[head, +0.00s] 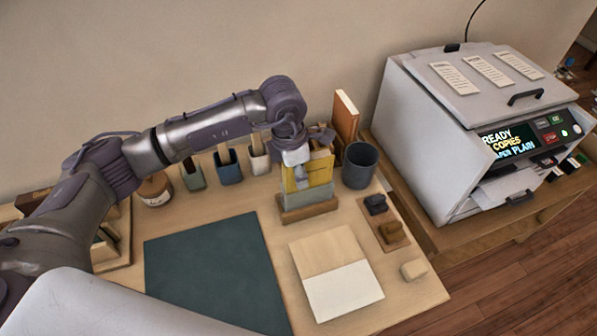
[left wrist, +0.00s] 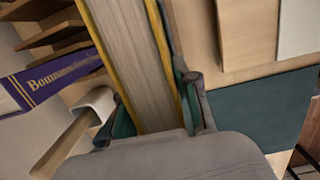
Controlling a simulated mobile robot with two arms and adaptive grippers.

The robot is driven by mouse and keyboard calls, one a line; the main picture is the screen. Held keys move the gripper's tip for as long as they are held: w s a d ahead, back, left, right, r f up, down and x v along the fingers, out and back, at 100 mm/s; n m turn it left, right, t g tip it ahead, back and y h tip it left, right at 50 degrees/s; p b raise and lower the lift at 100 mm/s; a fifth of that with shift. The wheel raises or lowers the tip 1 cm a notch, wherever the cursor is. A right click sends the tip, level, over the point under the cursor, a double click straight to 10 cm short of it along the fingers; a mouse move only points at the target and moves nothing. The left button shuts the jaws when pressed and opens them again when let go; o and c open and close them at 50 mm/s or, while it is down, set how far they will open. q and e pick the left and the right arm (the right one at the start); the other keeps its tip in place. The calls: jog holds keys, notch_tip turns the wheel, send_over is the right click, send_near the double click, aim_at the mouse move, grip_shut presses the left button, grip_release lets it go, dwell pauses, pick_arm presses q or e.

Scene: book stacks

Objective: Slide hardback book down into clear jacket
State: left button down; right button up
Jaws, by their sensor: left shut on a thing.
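The hardback book (head: 320,171) is yellow and stands upright near the back of the table. My left gripper (head: 300,172) is shut on it from above. In the left wrist view the book's yellow covers and pale page block (left wrist: 138,60) run between the fingers, with one finger (left wrist: 190,92) beside a cover. A greyish clear jacket (head: 312,197) stands in a wooden holder (head: 308,213) directly below the book. The book's lower edge meets the jacket's top in the head view; how far it is inside I cannot tell. My right gripper is not in view.
A dark cup (head: 360,165) and an upright brown book (head: 345,118) stand close to the right of the holder. Small pots (head: 229,167) line the back. A dark green mat (head: 210,270) and a pale two-tone board (head: 335,272) lie in front. A copier (head: 425,140) stands right.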

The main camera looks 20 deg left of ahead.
pick_arm(q)
jog(key=shift+f+b, duration=0.65)
jog(key=shift+f, duration=0.1)
jog(key=c, duration=0.8)
grip_release()
jog(key=shift+o, duration=0.2)
jog(key=r, duration=0.4)
jog(key=a+r, duration=0.1)
jog(key=r, duration=0.3)
jog(key=s+r, duration=0.1)
jog(key=r, duration=0.3)
jog(key=shift+a, duration=0.2)
